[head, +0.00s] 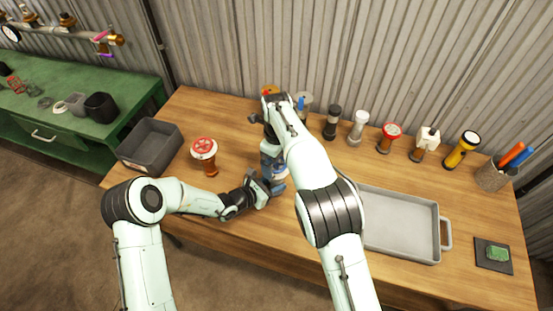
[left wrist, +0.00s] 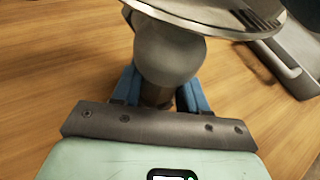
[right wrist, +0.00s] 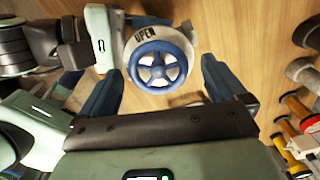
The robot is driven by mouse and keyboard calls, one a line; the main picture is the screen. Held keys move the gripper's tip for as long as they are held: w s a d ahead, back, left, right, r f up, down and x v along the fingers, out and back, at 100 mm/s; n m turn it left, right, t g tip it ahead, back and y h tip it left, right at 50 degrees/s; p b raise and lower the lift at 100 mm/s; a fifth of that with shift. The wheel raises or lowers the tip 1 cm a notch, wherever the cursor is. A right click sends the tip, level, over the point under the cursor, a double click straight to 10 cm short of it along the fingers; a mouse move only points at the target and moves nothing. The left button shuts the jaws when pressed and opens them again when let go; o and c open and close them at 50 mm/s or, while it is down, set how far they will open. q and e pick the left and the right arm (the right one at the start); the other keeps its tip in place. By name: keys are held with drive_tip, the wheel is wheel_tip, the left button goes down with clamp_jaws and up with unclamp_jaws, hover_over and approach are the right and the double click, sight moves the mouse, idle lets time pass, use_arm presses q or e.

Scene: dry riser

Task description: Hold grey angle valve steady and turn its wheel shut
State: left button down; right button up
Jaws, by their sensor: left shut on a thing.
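The grey angle valve (head: 281,173) is upright above the wooden table, mostly hidden by my arms in the head view. Finger contact with the wheel is not visible.
A dark grey bin (head: 150,147) and an orange valve with red wheel (head: 204,148) stand at left. Several fittings and a yellow torch (head: 461,149) line the back. A grey tray (head: 400,252) and a pen cup (head: 491,178) are at right.

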sight(277, 163)
wheel_tip(277, 163, up, 12)
idle(0.7)
use_arm(q)
drive_tip(key=c, duration=0.5)
unclamp_jaws()
